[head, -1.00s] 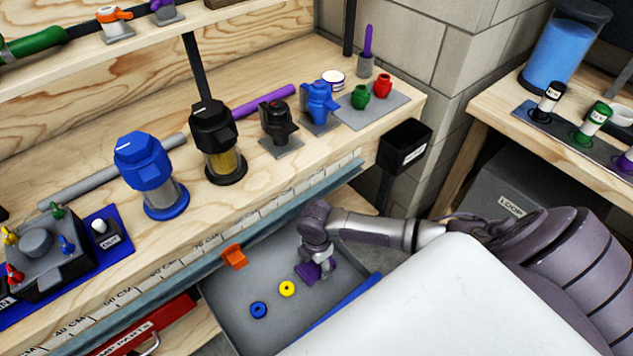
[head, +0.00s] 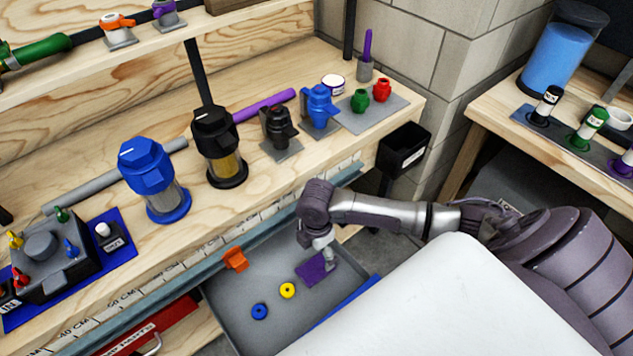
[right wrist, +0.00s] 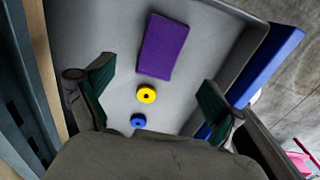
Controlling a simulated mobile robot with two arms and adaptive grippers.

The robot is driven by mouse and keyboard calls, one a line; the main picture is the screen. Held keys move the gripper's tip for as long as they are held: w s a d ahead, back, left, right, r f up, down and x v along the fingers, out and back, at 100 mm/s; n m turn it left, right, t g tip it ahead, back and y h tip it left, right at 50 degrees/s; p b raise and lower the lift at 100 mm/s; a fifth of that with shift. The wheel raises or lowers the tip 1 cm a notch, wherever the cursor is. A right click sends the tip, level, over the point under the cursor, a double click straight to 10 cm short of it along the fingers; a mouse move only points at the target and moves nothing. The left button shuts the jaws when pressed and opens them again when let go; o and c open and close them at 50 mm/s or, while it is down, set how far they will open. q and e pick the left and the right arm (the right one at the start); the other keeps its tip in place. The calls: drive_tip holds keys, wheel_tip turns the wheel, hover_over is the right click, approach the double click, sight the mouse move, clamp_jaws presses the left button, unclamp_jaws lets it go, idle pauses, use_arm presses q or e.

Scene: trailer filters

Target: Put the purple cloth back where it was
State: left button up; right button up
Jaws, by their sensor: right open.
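The purple cloth (head: 314,268) lies flat in the grey tray (head: 228,298), near the tray's right end. It shows whole in the right wrist view (right wrist: 163,47), apart from the fingers. My right gripper (head: 324,243) is above the tray beside the cloth in the head view. My left gripper is not in view.
A yellow ring (head: 288,290) and a blue ring (head: 259,311) lie in the tray near the cloth. The workbench above holds filters and valves. A black bin (head: 404,150) hangs at the bench's right end.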

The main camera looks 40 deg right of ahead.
wheel_tip(320, 180, up, 4)
drive_tip(key=shift+f, duration=0.1)
idle(0.6)
